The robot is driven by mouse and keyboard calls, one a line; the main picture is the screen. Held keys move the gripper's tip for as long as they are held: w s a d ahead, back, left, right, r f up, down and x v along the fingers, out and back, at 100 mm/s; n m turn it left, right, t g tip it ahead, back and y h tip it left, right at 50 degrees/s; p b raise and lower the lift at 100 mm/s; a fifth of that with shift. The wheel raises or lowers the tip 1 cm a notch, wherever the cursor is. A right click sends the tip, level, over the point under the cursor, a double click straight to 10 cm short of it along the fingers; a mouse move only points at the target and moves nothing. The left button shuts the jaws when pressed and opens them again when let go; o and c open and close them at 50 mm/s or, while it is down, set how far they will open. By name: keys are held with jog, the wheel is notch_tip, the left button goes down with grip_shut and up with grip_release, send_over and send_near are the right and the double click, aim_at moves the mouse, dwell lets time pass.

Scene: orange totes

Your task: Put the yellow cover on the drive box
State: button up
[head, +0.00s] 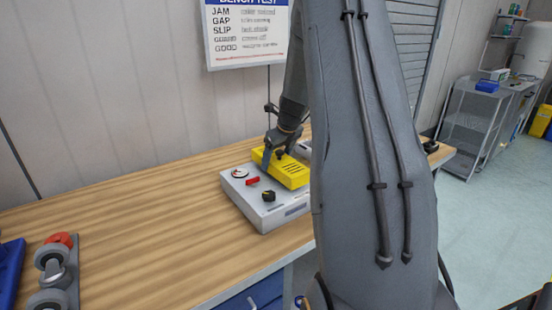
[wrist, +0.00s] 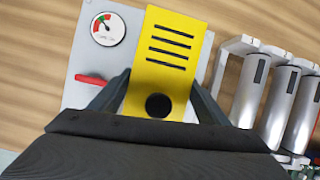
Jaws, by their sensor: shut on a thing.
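The yellow cover (head: 288,171) is at the back right part of the grey drive box (head: 243,199) in the head view. In the wrist view the yellow cover (wrist: 168,62), with dark slots and a round black knob, lies over the right part of the drive box (wrist: 87,66). My gripper (head: 277,152) is shut on the cover, one finger on each side near the knob. Whether the cover rests fully on the box or sits slightly above it, I cannot tell. A gauge, a red lever and a black knob show on the bare part of the box.
A roller unit (wrist: 270,95) stands close to the right of the cover. A caster assembly (head: 56,272) and a blue bin (head: 10,270) are at the bench's left end.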

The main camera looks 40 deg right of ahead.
aim_at(281, 152)
jog(key=shift+f+b, duration=0.4)
jog(key=shift+f, duration=0.8)
dwell(0.4)
jog(key=o, duration=1.3)
jog(key=shift+o, duration=0.2)
jog(key=shift+b+v, duration=0.85)
jog(key=shift+v, duration=3.05)
